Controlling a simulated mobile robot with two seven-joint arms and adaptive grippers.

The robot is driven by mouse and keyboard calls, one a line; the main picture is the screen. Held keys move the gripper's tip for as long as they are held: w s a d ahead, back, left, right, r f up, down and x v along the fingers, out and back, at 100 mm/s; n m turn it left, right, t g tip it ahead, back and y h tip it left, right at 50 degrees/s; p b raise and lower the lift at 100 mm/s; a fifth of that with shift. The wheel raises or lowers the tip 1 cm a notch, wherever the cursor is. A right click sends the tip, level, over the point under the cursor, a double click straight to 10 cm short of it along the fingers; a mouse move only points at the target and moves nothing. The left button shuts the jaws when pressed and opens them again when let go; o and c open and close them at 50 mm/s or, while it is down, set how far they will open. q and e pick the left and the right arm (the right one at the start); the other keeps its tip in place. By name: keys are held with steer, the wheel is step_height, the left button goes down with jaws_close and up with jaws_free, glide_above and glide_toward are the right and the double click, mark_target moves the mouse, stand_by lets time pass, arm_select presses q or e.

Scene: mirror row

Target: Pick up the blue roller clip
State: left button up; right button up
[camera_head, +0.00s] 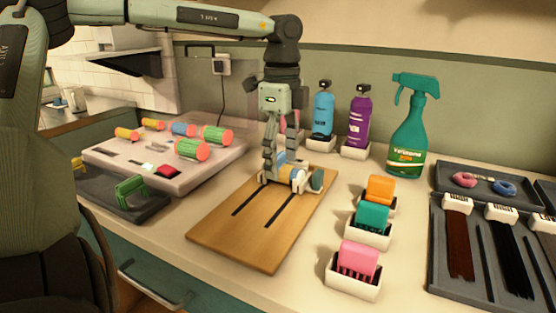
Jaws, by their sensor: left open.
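My left gripper (281,172) points straight down over the far end of a wooden board (238,222) with two dark slots. Its jaws are open around or just beside a small roller-like piece (296,178) with blue and pale parts. The fingers hide much of this piece, so I cannot tell whether they touch it. A dark teal rounded end (317,180) shows just right of the fingers. Another small blue roller with orange ends (184,130) lies on the pale tray (128,165) at the left. My right gripper is not in view.
Several green and orange rollers (192,149) lie on the pale tray. A blue bottle (323,116), purple bottle (359,121) and green spray bottle (410,138) stand behind. Orange, teal and pink blocks (358,259) sit in white holders at right. Dark trays (437,262) fill the far right.

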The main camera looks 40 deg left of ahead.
arm_select(q)
steer(key=shift+f, duration=0.2)
steer(key=c, duration=1.1)
steer(key=shift+o, duration=0.2)
steer(key=shift+r, duration=0.15)
